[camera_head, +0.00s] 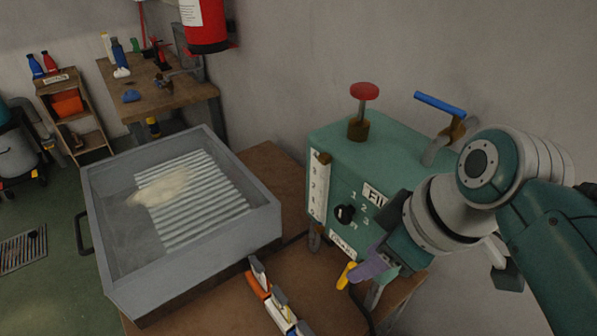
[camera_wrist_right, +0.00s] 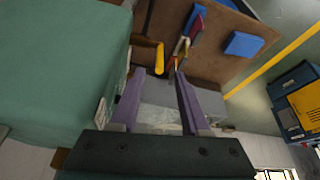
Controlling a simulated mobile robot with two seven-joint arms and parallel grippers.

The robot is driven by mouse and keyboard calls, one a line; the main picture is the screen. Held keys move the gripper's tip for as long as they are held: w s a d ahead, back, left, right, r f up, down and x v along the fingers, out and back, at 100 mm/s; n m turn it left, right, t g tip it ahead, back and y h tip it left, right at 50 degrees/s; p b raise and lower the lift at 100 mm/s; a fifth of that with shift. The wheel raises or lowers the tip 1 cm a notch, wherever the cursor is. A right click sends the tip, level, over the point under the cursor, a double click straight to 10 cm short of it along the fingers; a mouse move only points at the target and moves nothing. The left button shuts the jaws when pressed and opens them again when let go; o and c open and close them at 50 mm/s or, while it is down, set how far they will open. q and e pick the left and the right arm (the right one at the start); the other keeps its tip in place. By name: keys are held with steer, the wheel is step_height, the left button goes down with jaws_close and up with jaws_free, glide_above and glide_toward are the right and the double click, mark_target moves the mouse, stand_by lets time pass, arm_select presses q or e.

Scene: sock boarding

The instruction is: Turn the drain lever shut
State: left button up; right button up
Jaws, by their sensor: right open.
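A yellow lever (camera_head: 346,275), which I take for the drain lever, sticks out low at the front of the green machine (camera_head: 335,155). My right gripper (camera_head: 361,272) has purple fingers and is open right beside the lever. In the right wrist view the gripper (camera_wrist_right: 158,78) has a gap between its fingers; I cannot tell whether either touches the lever. The lever's pivot is hidden. My left gripper is not in view.
A blue-handled lever (camera_head: 440,103) and a red knob (camera_head: 364,91) stand on top of the machine. A grey metal tray (camera_head: 195,250) fills the table's left side. Orange and white tools (camera_head: 272,297) lie in front. A wall stands close behind the machine.

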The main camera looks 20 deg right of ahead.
steer(key=b, duration=0.2)
glide_above(344, 286)
steer(key=f, duration=0.5)
steer(key=shift+s+d+f, duration=0.15)
steer(key=shift+s+f, duration=0.15)
steer(key=shift+f, duration=0.1)
steer(key=shift+w+f, duration=0.3)
steer(key=shift+f, duration=0.35)
steer(key=c, duration=0.3)
jaws_close()
